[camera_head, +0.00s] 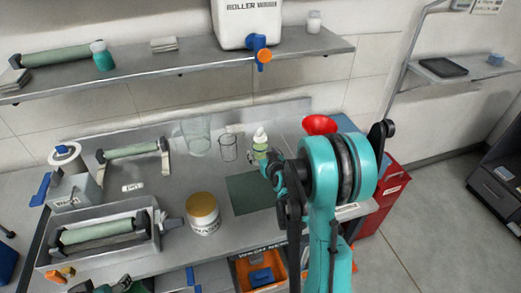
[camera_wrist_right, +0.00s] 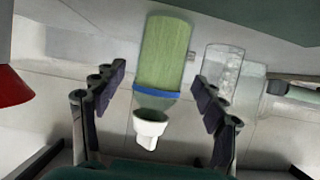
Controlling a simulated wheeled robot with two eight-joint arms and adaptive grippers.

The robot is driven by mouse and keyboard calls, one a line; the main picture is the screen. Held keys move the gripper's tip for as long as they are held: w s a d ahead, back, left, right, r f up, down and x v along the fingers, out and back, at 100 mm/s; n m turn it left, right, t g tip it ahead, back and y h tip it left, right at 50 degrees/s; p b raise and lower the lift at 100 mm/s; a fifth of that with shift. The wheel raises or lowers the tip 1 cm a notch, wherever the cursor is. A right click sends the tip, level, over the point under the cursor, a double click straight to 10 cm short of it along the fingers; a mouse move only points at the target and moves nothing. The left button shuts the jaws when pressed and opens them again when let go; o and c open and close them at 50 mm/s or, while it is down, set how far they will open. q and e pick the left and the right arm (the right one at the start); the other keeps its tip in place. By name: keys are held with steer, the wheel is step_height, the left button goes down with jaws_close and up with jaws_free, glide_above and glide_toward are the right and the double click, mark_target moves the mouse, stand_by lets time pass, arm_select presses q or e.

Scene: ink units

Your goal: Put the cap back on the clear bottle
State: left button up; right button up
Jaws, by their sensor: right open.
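The clear bottle (camera_head: 260,150) with green contents stands upright on the bench, beside the back edge of the dark green mat. In the right wrist view the bottle (camera_wrist_right: 165,55) appears upside down, with a blue collar. A white cap-like piece (camera_wrist_right: 150,130) lines up with its top; I cannot tell if it is seated. My right gripper (camera_head: 271,170) is at the bottle, partly hidden by my own arm. In the wrist view its open fingers (camera_wrist_right: 158,92) are on either side of the bottle, with gaps visible.
Clear glasses (camera_head: 228,149) stand left of the bottle. A jar with an amber lid (camera_head: 203,212) stands nearer the front. A red funnel (camera_head: 319,124) is right of the bottle. Roller stands and a tray (camera_head: 100,252) fill the bench's left. The mat (camera_head: 245,197) has bare room.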

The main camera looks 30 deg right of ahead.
steer(key=p+v, duration=0.1)
steer(key=v, duration=0.8)
steer(key=shift+p, duration=0.35)
steer(key=shift+w, duration=0.1)
steer(key=s+a+r+n+g+y, duration=0.1)
steer(key=s+a+r, duration=0.1)
steer(key=a, duration=0.4)
steer(key=s+a+r+n+g+y, duration=0.1)
steer(key=s+a+r+g+y, duration=0.15)
steer(key=a, duration=0.35)
steer(key=s+a+g, duration=0.1)
steer(key=s+a, duration=0.2)
steer(key=s, duration=0.3)
steer(key=s+a+g, duration=0.1)
steer(key=s+a, duration=0.3)
steer(key=s, duration=0.3)
steer(key=shift+s+r+n+g, duration=0.3)
steer(key=shift+g, duration=0.05)
steer(key=shift+h, duration=0.25)
